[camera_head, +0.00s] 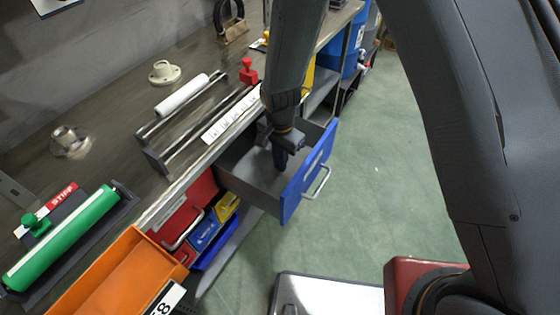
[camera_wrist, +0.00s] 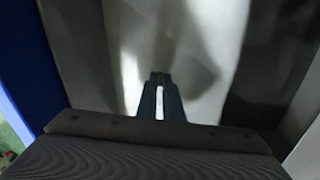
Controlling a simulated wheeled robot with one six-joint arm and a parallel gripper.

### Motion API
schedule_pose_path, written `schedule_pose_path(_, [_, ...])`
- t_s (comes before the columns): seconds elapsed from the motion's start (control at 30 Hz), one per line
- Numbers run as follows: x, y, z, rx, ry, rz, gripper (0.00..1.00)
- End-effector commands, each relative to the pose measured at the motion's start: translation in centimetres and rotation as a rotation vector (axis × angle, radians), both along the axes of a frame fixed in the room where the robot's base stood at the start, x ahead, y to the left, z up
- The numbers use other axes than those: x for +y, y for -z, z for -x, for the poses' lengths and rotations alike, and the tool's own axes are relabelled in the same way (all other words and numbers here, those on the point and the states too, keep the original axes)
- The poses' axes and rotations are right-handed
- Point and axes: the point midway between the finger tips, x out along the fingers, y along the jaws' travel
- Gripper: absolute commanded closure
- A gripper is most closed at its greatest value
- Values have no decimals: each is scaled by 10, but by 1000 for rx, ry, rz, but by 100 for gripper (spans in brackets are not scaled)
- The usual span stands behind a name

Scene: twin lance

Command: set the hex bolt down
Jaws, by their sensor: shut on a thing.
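My gripper (camera_head: 281,160) points down inside an open blue-fronted drawer (camera_head: 309,174) with a grey interior. In the wrist view, the gripper's two dark fingers (camera_wrist: 160,84) come close together, with a narrow bright strip between them, above the pale drawer floor (camera_wrist: 205,100). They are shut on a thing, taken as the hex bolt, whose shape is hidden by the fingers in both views. I cannot tell whether it touches the drawer floor.
A metallic hex-shaped piece (camera_head: 70,141) lies on the workbench (camera_head: 125,150) at left. A white roller (camera_head: 182,94), a green roller (camera_head: 62,238) and an orange tray (camera_head: 105,277) are nearby. A red drawer (camera_head: 180,218) is beside the blue one. Green floor (camera_head: 370,190) is clear at right.

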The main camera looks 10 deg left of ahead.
Motion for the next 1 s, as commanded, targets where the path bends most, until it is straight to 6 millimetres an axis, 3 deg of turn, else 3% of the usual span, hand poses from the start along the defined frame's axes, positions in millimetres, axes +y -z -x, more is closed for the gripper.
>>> schedule_pose_path(0.43, [0, 8, 0, -1, 0, -1, 100])
schedule_pose_path(0.57, [0, 8, 0, -1, 0, -1, 74])
schedule_pose_path(1.0, [1, -1, -1, -2, 0, -2, 74])
